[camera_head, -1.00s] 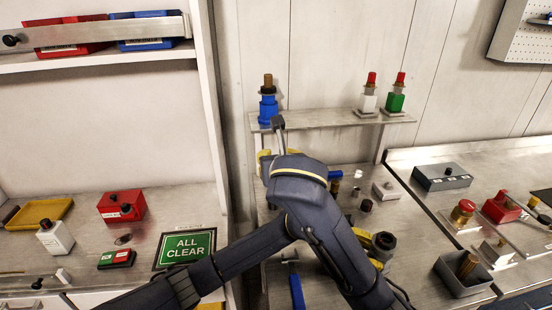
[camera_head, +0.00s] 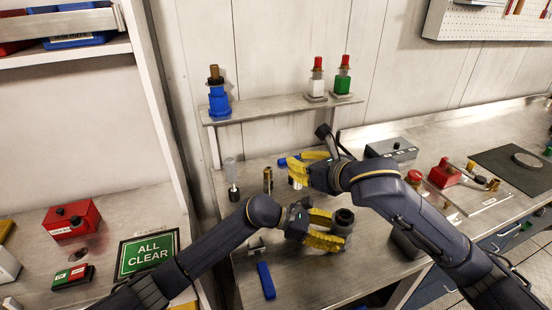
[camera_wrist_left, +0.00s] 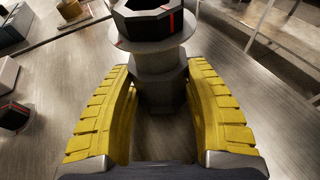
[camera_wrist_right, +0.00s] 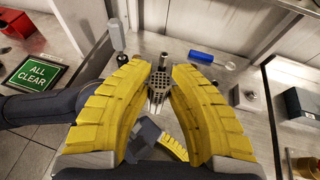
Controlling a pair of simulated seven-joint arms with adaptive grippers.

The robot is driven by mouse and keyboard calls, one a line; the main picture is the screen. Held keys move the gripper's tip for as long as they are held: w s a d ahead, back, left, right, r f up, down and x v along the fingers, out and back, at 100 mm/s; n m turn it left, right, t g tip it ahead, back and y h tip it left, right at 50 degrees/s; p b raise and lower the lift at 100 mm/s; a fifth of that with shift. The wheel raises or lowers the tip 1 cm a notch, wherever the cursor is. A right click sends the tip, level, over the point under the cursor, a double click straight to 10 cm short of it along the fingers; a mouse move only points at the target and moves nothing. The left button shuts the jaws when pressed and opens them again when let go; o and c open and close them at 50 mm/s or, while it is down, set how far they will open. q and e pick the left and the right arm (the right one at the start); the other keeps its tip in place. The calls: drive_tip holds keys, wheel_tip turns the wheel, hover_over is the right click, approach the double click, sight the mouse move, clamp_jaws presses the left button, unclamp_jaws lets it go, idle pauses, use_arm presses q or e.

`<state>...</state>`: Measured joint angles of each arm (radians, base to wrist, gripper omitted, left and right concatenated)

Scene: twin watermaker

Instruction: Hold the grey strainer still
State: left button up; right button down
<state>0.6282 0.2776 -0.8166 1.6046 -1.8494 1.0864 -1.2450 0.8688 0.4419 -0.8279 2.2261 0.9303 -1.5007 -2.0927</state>
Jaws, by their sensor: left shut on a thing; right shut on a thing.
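The grey strainer (camera_wrist_left: 158,62) has a round flange and a black ring with a red mark on top. My left gripper (camera_head: 330,232) is shut around its body, and it stands upright between the yellow fingers in the left wrist view. In the head view its black ring (camera_head: 344,217) shows beside the fingers, which hide most of the body. My right gripper (camera_head: 312,176) is above the bench, behind and left of the strainer. In the right wrist view it is shut on a dark perforated grid piece (camera_wrist_right: 161,83) at its fingertips.
A grey cylinder (camera_head: 231,170) and a brass piece (camera_head: 268,180) stand at the bench's back left. A blue-handled tool (camera_head: 266,281) lies at the front. The raised shelf (camera_head: 265,108) holds blue, white and green pieces. A red-handled device (camera_head: 445,174) is at right.

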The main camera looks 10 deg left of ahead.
drive_tip(key=s+d+r+n+g+y, duration=0.1)
drive_tip(key=s+d, duration=0.4)
drive_tip(key=d, duration=0.8)
drive_tip(key=shift+r, duration=0.15)
drive_tip(key=shift+f, duration=2.85)
drive_tip(key=shift+s+f, duration=0.1)
drive_tip(key=shift+f, duration=2)
drive_tip(key=c, duration=1.2)
unclamp_jaws()
drive_tip(key=shift+v, duration=3.7)
